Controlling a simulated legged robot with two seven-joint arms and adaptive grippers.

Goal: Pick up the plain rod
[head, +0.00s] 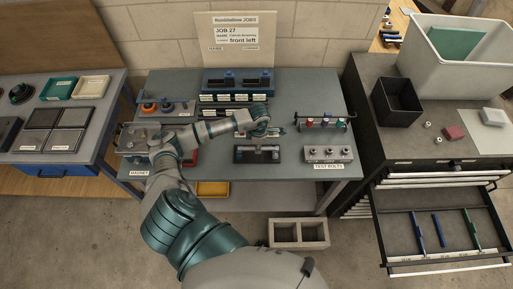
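I cannot tell which thing is the plain rod. Several thin rods lie in the open drawer (400,245) at the lower right: a blue rod (419,239), another blue rod (438,230) and a green rod (472,229). Labels on the drawer's front edge are too small to read. My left gripper (275,131) is over the middle of the central workbench, behind a black fixture (243,156) and far from the drawer. Its fingers are small and dark, and I cannot tell whether they hold anything. My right gripper is out of view.
The central workbench (225,178) carries a rack (326,122) and a test-bolts block (329,155). A job sign (236,32) stands behind. A dark cabinet (430,135) bears a black bin (398,101) and a grey tote (460,75). A concrete block (299,245) lies on the floor.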

